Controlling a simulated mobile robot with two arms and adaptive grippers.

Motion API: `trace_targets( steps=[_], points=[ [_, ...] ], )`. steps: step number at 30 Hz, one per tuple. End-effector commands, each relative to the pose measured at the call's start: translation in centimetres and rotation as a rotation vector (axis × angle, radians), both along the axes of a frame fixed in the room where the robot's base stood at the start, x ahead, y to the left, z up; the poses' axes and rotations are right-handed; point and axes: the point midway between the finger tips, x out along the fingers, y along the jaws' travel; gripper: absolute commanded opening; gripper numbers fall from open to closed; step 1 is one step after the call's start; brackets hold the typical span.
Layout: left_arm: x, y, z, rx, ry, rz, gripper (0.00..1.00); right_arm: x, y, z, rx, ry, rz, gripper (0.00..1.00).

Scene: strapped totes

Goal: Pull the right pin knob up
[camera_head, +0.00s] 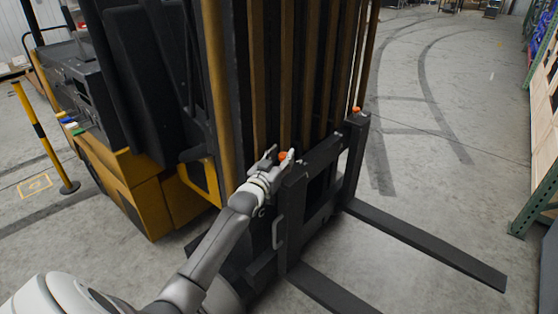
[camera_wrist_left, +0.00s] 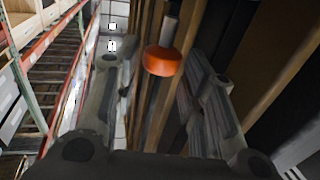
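An orange pin knob (camera_head: 283,155) sits on top of the near, left-in-picture end of the dark fork carriage (camera_head: 322,152). A second orange knob (camera_head: 356,110) sits at the carriage's far, right-in-picture end. My left gripper (camera_head: 277,157) is at the near knob, and its fingers partly hide it. In the left wrist view, this knob (camera_wrist_left: 163,60) is round with a grey metal stem. It shows between the open fingers of my left gripper (camera_wrist_left: 158,85), with visible gaps on both sides. My right gripper is not in view.
The forklift mast (camera_head: 290,70) stands directly behind the carriage. Two dark forks (camera_head: 430,240) reach out low to the right. A yellow post (camera_head: 45,140) stands at left and shelving (camera_head: 540,130) at right. The floor between forks and shelving is clear.

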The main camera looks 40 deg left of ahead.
Motion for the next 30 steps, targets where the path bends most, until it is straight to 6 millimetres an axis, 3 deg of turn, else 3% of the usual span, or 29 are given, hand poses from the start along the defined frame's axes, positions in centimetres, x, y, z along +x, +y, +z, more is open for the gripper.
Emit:
trace_targets(
  steps=[5,21,30],
  points=[
    [-1.2,-0.3,-0.2,0.000,0.002,-0.001,0.38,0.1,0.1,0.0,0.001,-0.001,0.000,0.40],
    [-10.3,-1.9,-0.1,0.000,0.000,0.000,0.38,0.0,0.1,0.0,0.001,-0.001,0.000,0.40],
    [-11.8,-2.2,0.0,0.000,-0.002,0.000,0.38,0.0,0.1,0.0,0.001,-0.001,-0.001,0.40]
  ],
)
